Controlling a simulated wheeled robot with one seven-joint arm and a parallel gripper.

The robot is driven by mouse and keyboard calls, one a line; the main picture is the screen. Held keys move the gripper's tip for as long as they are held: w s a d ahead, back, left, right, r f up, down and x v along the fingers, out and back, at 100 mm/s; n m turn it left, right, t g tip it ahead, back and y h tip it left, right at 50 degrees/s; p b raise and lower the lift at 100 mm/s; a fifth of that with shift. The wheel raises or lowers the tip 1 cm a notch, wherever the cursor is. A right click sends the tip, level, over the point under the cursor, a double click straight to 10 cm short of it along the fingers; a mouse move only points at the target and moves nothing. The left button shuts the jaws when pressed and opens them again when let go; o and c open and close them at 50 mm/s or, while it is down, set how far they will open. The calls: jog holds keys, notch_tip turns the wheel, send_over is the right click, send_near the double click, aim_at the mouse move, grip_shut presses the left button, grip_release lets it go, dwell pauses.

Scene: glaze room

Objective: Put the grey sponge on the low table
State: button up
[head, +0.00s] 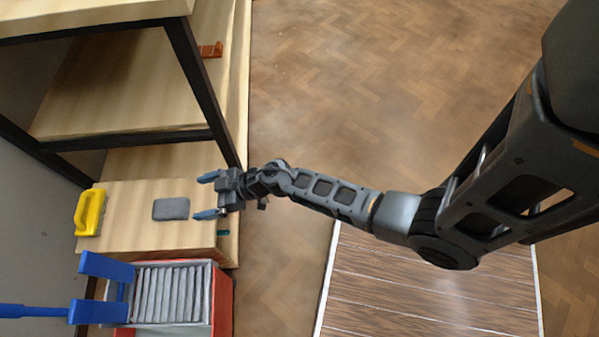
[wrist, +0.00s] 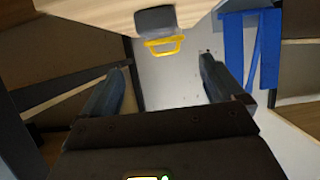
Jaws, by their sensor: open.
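The grey sponge (head: 171,209) is a flat, dark grey block with rounded corners. It lies on a pale wooden surface (head: 130,238) at the left in the head view. It also shows at the top of the wrist view (wrist: 155,19). My gripper (head: 206,196) is open and empty, just right of the sponge in the head view, fingers pointing toward it and apart from it. Both fingers show in the wrist view (wrist: 160,78). A dark slatted top with pale edges (head: 420,290) is at the lower right, partly behind my arm; it may be the low table.
A yellow handled tool (head: 89,212) sits left of the sponge. A red crate (head: 223,305) with grey slats stands below, beside a blue forked object (head: 100,312). A black-framed wooden shelf unit (head: 190,75) rises above the sponge. The herringbone floor (head: 370,80) is clear.

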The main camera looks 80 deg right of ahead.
jog(key=s+a+r+m+t+h, duration=0.1)
jog(key=s+a+r+h, duration=0.1)
jog(key=s+r, duration=1.3)
jog(key=s+a+r+m+h, duration=0.2)
jog(key=s+r, duration=1.3)
jog(key=r, duration=0.1)
jog(key=shift+s+m+t, duration=0.25)
jog(key=shift+m+t, duration=0.05)
jog(key=shift+t, duration=0.1)
jog(key=shift+a+r, duration=0.1)
jog(key=shift+r, duration=0.05)
notch_tip(320, 180, up, 11)
jog(key=p, duration=1.1)
